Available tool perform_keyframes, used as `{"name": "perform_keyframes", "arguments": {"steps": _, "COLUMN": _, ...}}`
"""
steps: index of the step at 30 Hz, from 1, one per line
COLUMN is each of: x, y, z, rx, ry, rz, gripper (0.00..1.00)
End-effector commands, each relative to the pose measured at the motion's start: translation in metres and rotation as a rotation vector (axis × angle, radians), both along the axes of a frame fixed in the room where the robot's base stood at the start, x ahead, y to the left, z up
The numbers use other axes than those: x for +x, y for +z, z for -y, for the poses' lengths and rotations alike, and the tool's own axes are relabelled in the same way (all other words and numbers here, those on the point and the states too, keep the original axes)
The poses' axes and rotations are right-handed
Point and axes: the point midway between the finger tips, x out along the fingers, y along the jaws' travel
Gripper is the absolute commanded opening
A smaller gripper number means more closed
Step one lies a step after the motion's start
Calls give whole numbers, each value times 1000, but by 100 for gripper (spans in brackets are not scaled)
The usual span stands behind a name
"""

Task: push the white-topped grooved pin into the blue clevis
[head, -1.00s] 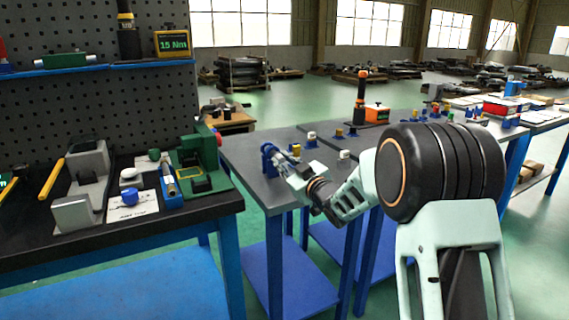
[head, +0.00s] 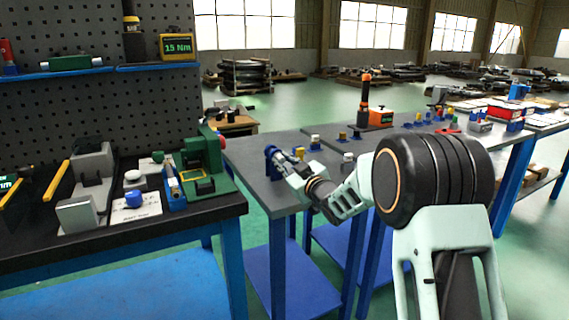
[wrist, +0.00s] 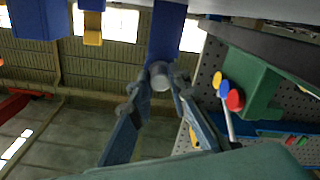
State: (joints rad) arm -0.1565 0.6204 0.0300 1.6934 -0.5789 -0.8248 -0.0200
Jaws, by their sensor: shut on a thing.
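The blue clevis (head: 271,154) stands upright near the left end of the grey bench. In the wrist view the blue clevis (wrist: 166,32) is straight ahead of the fingers. My gripper (head: 284,163) reaches it from the right. In the wrist view my gripper (wrist: 158,88) is shut on a short pale grey cylinder, the pin (wrist: 159,73), whose end faces the camera. The pin lies against or in front of the clevis; how deep it sits and its grooves are hidden.
Pins in small stands (head: 315,142) are behind and right of my gripper, with another (head: 347,160) by my forearm. An orange box (head: 381,117) stands farther back. A green press (head: 203,160) is on the dark bench at left, across a narrow gap.

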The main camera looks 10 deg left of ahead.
Motion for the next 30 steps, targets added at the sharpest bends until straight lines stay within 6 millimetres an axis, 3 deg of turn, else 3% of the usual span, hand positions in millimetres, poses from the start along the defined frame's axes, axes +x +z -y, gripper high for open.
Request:
{"name": "perform_keyframes", "arguments": {"steps": 3, "x": 2, "y": 1, "z": -2, "rx": 1, "ry": 1, "rz": 2, "gripper": 0}}
{"name": "perform_keyframes", "arguments": {"steps": 4, "x": 2, "y": 1, "z": -2, "rx": 1, "ry": 1, "rz": 2, "gripper": 18}}
{"name": "perform_keyframes", "arguments": {"steps": 9, "x": 2, "y": 1, "z": -2, "rx": 1, "ry": 0, "rz": 1, "gripper": 36}}
{"name": "perform_keyframes", "arguments": {"steps": 23, "x": 1, "y": -1, "z": -1, "rx": -1, "ry": -1, "rz": -2, "gripper": 37}}
{"name": "perform_keyframes", "arguments": {"steps": 30, "x": -13, "y": -1, "z": 9, "rx": 0, "ry": -1, "rz": 0, "gripper": 37}}
